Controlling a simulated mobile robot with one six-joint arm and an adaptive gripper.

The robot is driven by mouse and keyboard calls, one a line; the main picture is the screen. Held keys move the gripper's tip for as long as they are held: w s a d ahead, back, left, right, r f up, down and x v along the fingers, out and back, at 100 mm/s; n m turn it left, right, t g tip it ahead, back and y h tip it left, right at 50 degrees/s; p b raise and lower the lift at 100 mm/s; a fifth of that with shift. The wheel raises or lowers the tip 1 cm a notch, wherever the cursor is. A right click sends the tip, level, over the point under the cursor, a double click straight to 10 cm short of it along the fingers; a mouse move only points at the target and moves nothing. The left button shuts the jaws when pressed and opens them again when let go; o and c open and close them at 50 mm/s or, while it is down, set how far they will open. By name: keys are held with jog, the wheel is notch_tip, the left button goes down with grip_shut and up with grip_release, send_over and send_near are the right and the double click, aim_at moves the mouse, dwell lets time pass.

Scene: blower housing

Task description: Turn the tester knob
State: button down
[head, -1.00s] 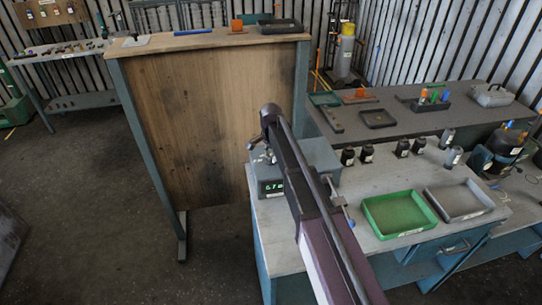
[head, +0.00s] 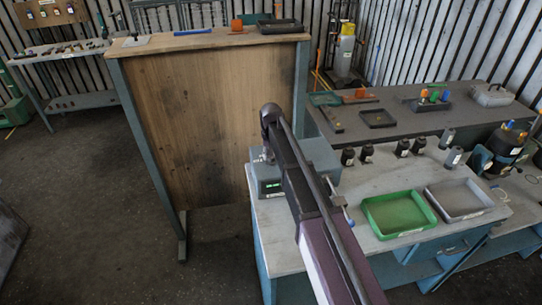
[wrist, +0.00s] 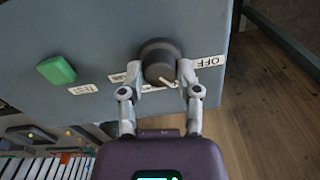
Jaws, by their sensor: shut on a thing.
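The tester (head: 268,183) is a blue-grey box at the left end of the workbench, mostly hidden behind my arm in the head view. In the wrist view its face (wrist: 90,40) carries a dark round knob (wrist: 158,60) with a light pointer mark, a green button (wrist: 56,70) and white labels, one reading OFF (wrist: 210,61). My gripper (wrist: 160,75) is shut on the knob, one finger on each side.
A green tray (head: 369,222) and a grey tray (head: 432,198) lie on the bench right of my arm. Several dark jars (head: 366,153) stand behind them. A tall wooden panel (head: 200,120) stands left of the tester.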

jog(key=n, duration=0.6)
jog(key=shift+s+n, duration=0.1)
jog(key=shift+n, duration=0.2)
dwell(0.4)
jog(key=shift+c, duration=1.5)
grip_release()
jog(key=shift+m, duration=0.4)
